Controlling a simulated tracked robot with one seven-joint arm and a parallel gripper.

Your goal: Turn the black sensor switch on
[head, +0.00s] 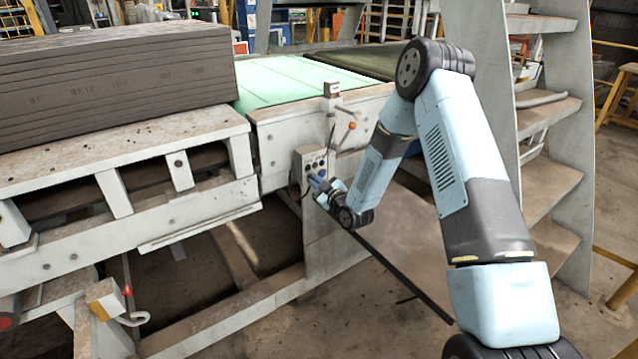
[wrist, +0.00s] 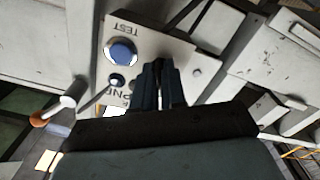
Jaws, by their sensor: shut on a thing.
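A small grey-white control box (head: 312,160) with several buttons and knobs is mounted on the machine frame, left of my arm in the head view. In the wrist view its panel (wrist: 182,50) appears upside down, with a blue button (wrist: 121,52) beside the word TEST. A small dark round knob (wrist: 117,80) sits near the blue button. My gripper (wrist: 160,65) is at the panel, its dark fingers close together and shut on a small control there. The fingers mostly hide this control; it seems to be the black sensor switch. My gripper (head: 317,182) covers the box's lower part in the head view.
A lever with an orange-red knob (head: 352,125) stands just above the box. A green conveyor bed (head: 290,85) and stacked grey slabs (head: 110,75) lie behind and left. Metal stairs (head: 550,120) rise at the right. Open floor (head: 395,330) shows below.

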